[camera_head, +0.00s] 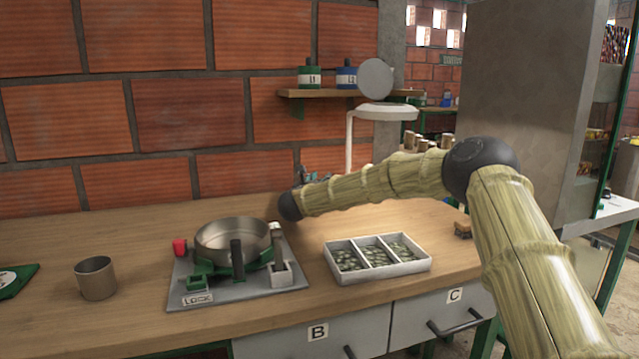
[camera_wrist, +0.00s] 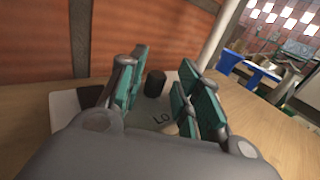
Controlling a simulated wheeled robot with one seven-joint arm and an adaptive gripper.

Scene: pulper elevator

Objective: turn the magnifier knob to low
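The magnifier (camera_head: 387,111) stands at the back of the bench, with a white round head on a thin post and a grey disc raised above it. Its knob (camera_wrist: 155,83) is a dark upright cylinder on a pale base plate (camera_wrist: 66,103) in the wrist view. Letters reading "Lo" show on the plate nearer my wrist; the knob's pointing direction is not clear. My gripper (camera_wrist: 163,82) is open, its teal fingers on either side of the knob with gaps visible. In the head view my gripper (camera_head: 312,178) is partly hidden behind my arm, and the knob is hidden.
A white three-part tray (camera_head: 415,268) of beans and a grey plate (camera_head: 220,297) with a metal pan (camera_head: 232,238) stand in front. A metal cup (camera_head: 96,278) is at left. A shelf (camera_head: 300,94) with bottles hangs on the brick wall. A pale post (camera_wrist: 216,35) rises right of the fingers.

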